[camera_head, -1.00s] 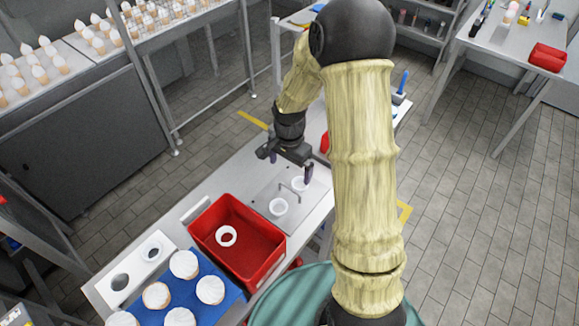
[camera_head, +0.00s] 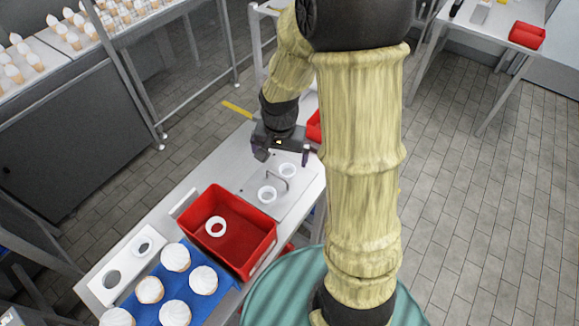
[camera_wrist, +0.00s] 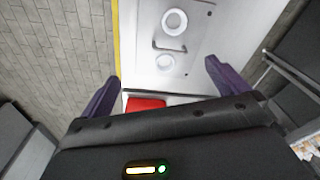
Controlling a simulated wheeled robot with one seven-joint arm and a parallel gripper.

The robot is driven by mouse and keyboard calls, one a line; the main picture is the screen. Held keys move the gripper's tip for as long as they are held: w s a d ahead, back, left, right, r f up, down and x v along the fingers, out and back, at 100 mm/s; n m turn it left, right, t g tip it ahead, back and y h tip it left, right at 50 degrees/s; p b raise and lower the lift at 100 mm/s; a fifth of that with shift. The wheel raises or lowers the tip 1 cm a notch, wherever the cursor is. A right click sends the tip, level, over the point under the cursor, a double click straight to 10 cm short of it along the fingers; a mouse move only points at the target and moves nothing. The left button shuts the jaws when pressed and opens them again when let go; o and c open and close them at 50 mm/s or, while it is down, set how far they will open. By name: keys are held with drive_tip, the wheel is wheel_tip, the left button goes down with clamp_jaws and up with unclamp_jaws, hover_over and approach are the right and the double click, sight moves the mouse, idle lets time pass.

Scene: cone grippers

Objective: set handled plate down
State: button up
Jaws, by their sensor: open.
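The handled plate (camera_head: 299,196) is a flat light-grey plate lying on the long table, with a thin raised bar handle (camera_head: 277,178). Two white ring-like cups sit on it, one (camera_head: 267,194) nearer the red crate and one (camera_head: 287,170) on the far side of the handle. My gripper (camera_head: 283,157) is open and empty, above and just beyond the plate. In the wrist view the handle (camera_wrist: 168,48) and both cups show ahead of my spread fingers (camera_wrist: 163,80), apart from them.
A red crate (camera_head: 245,215) with a white ring inside stands beside the plate. A blue mat (camera_head: 207,311) with several white-topped cakes and a white two-hole block (camera_head: 95,288) lie at the near end. Another red bin (camera_head: 314,126) is behind my gripper.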

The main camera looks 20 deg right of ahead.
drive_tip(key=s+r+n+t, duration=0.1)
drive_tip(key=s+r+n, duration=0.3)
drive_tip(key=s, duration=0.5)
drive_tip(key=shift+r+n+t, duration=0.3)
drive_tip(key=shift+n, duration=0.8)
drive_tip(key=shift+w, duration=0.15)
